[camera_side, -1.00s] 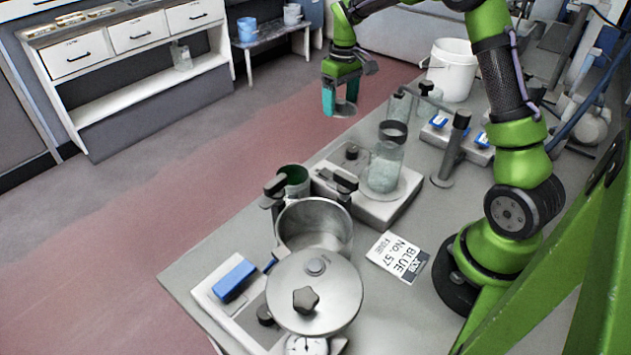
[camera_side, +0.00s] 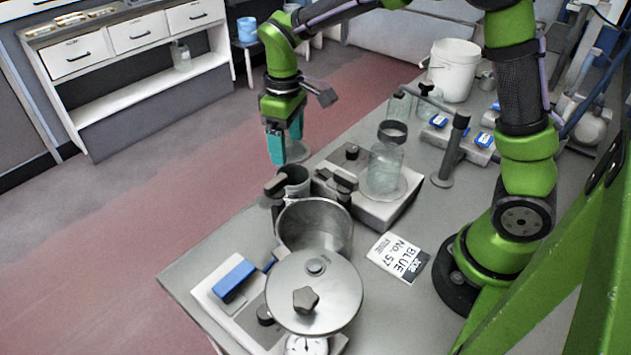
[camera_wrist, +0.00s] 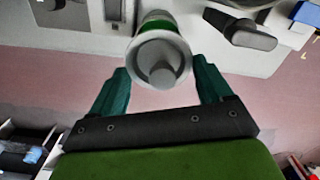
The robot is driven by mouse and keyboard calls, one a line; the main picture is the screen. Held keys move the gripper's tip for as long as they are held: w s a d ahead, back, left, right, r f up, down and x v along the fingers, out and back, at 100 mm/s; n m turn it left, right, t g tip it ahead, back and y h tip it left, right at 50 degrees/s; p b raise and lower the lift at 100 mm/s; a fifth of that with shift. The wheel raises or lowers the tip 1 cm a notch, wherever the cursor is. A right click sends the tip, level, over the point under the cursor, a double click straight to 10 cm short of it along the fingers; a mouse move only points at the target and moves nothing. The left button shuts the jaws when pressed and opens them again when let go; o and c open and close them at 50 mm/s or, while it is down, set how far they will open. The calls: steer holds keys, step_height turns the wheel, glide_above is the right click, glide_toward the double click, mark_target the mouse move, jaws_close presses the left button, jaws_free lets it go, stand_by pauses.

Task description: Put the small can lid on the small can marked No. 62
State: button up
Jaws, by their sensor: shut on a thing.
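My gripper (camera_side: 284,146) hangs above the back left edge of the bench, its teal fingers pointing down. It is shut on the small can lid, a pale round disc (camera_side: 298,152) at the fingertips. In the wrist view the lid (camera_wrist: 147,51) shows as a round rim with a grey middle between the fingers. A small open can (camera_side: 294,176) stands just below and slightly right of the gripper, partly hidden by a dark clamp handle. In the wrist view a can with a green band (camera_wrist: 160,22) shows behind the lid. No number on it is legible.
A steel pot (camera_side: 315,225) and large lid with a star knob (camera_side: 335,285) stand in front of the can. A balance with a glass jar (camera_side: 386,168) is to its right. A card (camera_side: 398,257) reads BLUE No. 57. A white bucket (camera_side: 453,70) stands farther back.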

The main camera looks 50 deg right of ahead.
mark_target(288, 157)
steer(key=shift+f, duration=2.2)
steer(key=shift+f, duration=0.55)
stand_by(0.4)
steer(key=o, duration=0.9)
steer(key=shift+o, duration=0.2)
steer(key=shift+r, duration=3.5)
steer(key=shift+r, duration=0.1)
steer(key=s+d+r+m+t+y, duration=0.1)
steer(key=s+r+m+t, duration=0.2)
steer(key=s, duration=0.5)
steer(key=s+d+r+m+t+y, duration=0.1)
steer(key=s+r+m+t, duration=0.3)
steer(key=s, duration=0.5)
steer(key=shift+s+d+r+m, duration=0.2)
steer(key=shift+d+r+m, duration=0.2)
steer(key=shift+d+r, duration=0.25)
